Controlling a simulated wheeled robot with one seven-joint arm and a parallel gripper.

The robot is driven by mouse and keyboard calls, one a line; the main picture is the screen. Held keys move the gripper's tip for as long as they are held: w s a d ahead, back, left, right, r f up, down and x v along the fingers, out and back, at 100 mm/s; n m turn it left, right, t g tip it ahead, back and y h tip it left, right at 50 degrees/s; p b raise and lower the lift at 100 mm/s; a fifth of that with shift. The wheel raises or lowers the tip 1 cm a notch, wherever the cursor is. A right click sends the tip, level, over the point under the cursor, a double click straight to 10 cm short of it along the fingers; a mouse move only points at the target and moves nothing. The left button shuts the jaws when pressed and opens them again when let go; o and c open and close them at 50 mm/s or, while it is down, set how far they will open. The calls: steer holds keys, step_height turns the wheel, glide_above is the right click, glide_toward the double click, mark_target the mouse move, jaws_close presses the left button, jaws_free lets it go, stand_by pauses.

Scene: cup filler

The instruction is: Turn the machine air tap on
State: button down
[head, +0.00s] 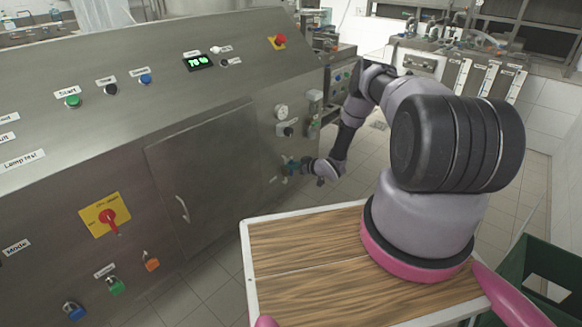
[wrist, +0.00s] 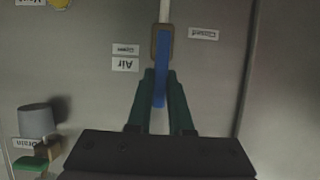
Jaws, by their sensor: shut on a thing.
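The air tap (wrist: 162,42) shows in the wrist view as a brass-coloured body on a pale pipe, with a long blue lever (wrist: 160,90). An upside-down "Air" label (wrist: 124,64) sits beside it, with an "Open" label (wrist: 125,49) on the left and a "Closed" label (wrist: 203,34) on the right. My gripper (wrist: 160,76) has its two dark green fingers shut on the blue lever, one on each side. In the head view my gripper (head: 291,166) is at the machine's side panel, where the tap is too small to make out clearly.
The steel machine (head: 200,150) fills the left, with buttons, a display and a red-and-yellow switch (head: 107,216). A green crate (head: 535,270) is at right.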

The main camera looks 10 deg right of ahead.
steer(key=shift+d, duration=0.1)
steer(key=c, duration=0.8)
jaws_free()
steer(key=v, duration=1)
steer(key=shift+s+d+r, duration=0.2)
steer(key=shift+s, duration=0.05)
